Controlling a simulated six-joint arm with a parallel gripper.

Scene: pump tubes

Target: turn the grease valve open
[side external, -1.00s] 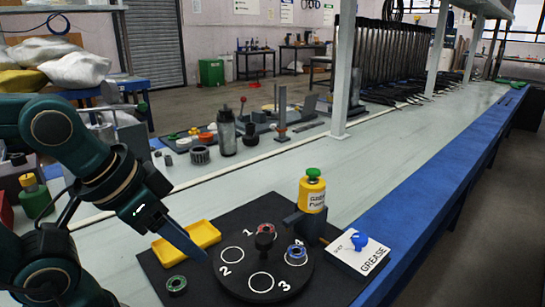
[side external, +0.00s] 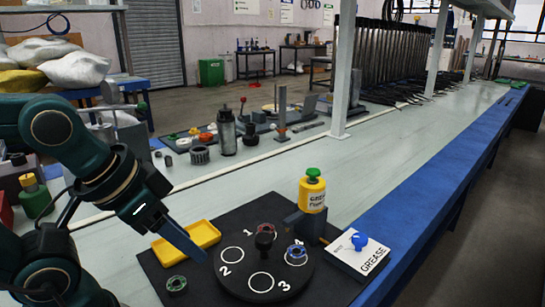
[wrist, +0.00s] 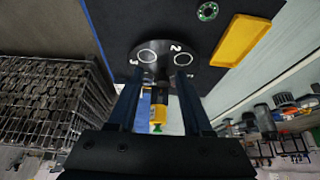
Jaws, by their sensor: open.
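The grease valve is a blue knob (side external: 360,241) on a white plate marked GREASE (side external: 372,262), at the right of the black mat. My gripper (side external: 203,258) is low at the left of the numbered black turntable (side external: 263,284), well apart from the valve. In the wrist view my gripper (wrist: 160,76) has its two fingers spread with nothing held between them. I cannot make out the blue knob in the wrist view; my fingers and gripper body cover part of it.
A yellow grease bottle with a green top (side external: 312,192) stands in a holder between turntable and valve. A yellow tray (side external: 187,238) and a green ring (side external: 176,284) lie on the left. Red and blue rings sit on the turntable.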

